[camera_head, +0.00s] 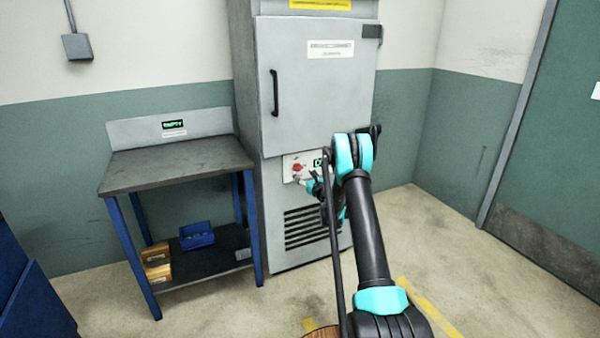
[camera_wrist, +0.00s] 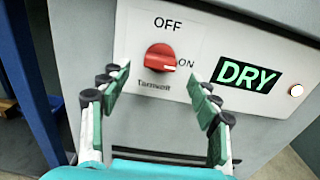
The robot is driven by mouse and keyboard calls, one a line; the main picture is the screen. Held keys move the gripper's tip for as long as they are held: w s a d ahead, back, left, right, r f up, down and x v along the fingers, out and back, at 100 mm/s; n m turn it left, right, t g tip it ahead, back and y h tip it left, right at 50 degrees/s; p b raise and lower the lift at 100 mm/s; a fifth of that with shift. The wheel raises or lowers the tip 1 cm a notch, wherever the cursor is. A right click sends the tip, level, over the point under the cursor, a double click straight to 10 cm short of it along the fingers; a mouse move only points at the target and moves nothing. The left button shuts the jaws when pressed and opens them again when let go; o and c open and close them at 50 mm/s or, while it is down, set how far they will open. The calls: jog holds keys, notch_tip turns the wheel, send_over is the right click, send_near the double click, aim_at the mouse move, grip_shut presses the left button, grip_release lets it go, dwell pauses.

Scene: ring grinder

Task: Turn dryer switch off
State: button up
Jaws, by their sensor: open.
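The dryer switch is a red rotary knob (camera_wrist: 160,58) on a white panel (camera_wrist: 200,28) with the labels OFF above it and ON to its right. Its pale pointer line faces right, at ON. The knob also shows small in the head view (camera_head: 297,167), on the front of the grey dryer cabinet (camera_head: 318,95). My gripper (camera_wrist: 158,82) is open, with one finger to the left and one to the right of the knob in the wrist view. It appears apart from the knob. In the head view my arm hides part of the panel.
A lit green DRY display (camera_wrist: 246,76) and a small round light (camera_wrist: 296,90) sit right of the knob. The cabinet's door has a black handle (camera_head: 274,93). A workbench (camera_head: 175,162) with an EMPTY display stands to the left. Open floor lies right of the cabinet.

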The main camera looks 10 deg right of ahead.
aim_at(299, 170)
jog(key=shift+x, duration=2.35)
jog(key=c, duration=1.2)
